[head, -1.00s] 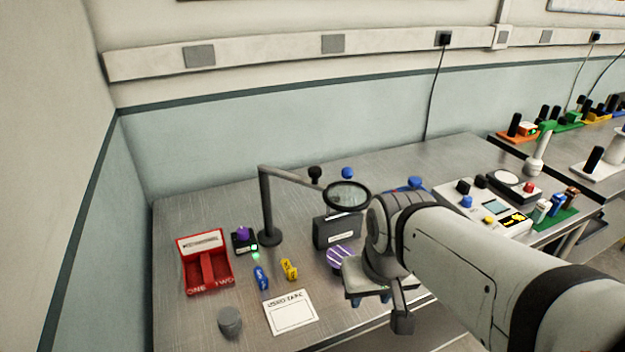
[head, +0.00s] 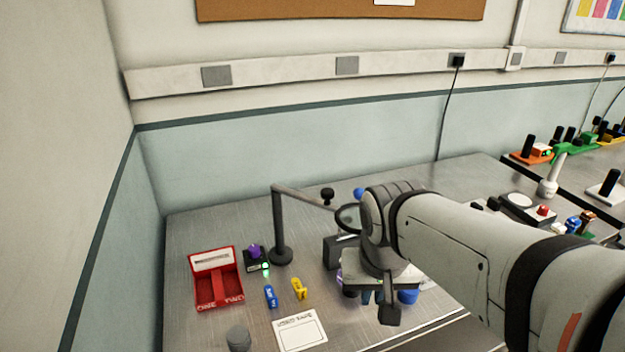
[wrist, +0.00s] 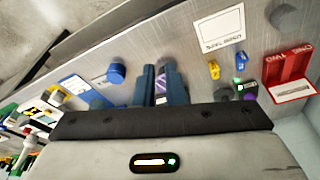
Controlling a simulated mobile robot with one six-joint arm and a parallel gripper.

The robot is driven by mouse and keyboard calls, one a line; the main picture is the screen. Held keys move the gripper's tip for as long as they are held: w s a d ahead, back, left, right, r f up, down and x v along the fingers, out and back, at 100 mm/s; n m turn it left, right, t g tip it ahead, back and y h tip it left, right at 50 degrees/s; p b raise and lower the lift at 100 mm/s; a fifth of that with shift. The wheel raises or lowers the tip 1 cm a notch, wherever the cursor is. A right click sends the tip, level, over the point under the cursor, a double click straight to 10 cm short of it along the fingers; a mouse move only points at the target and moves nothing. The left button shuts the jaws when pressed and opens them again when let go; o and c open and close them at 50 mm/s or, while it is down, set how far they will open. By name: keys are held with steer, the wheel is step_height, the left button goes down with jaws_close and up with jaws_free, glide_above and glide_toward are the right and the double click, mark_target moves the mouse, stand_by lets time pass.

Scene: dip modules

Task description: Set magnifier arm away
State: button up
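The magnifier arm (head: 277,222) stands at the back left of the bench, a dark post on a round base (head: 281,256). Its arm reaches right to a ring lens (head: 347,217), partly hidden behind my arm. My gripper (head: 372,298) is nearer the bench front, right of the post and apart from it, pointing down. In the wrist view my gripper (wrist: 162,88) shows two blue-grey fingers with a gap. A purple striped object (wrist: 161,75) shows between them; I cannot tell whether they touch it. I cannot make out the magnifier in the wrist view.
A red tray (head: 218,305), a purple-knobbed module (head: 255,254), blue (head: 270,297) and yellow (head: 300,289) blocks, a white card (head: 301,331) and a grey cylinder (head: 238,338) lie left. A dark case (head: 335,250) is behind my gripper. A blue cylinder (head: 408,296) is just right.

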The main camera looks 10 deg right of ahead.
mark_target(322, 197)
steer(key=w+a+r+m, duration=0.1)
steer(key=w+r, duration=0.1)
steer(key=w+a+r+m+p, duration=0.1)
steer(key=w+a+r, duration=0.1)
steer(key=r, duration=0.1)
steer(key=w+a+r+h+p, duration=0.1)
steer(key=w+r, duration=0.1)
steer(key=shift+w+a+r+m, duration=0.15)
steer(key=shift+w+r+m, duration=0.15)
steer(key=shift+r+m, duration=0.1)
jaws_close()
steer(key=w+a+r+m+h+p, duration=0.1)
steer(key=w+a+r+m+p, duration=0.1)
steer(key=w+a+r, duration=0.3)
steer(key=shift+w+a+r+m+t, duration=0.3)
steer(key=shift+a+r+m+t, duration=0.1)
steer(key=shift+a+r+m, duration=0.35)
steer(key=shift+d+f, duration=0.1)
steer(key=w+d+f+p, duration=0.3)
steer(key=w+f, duration=0.3)
steer(key=f, duration=0.3)
steer(key=shift+d+f+p, duration=0.15)
steer(key=shift+d+p, duration=0.15)
steer(key=shift+d, duration=0.55)
steer(key=shift+w, duration=0.1)
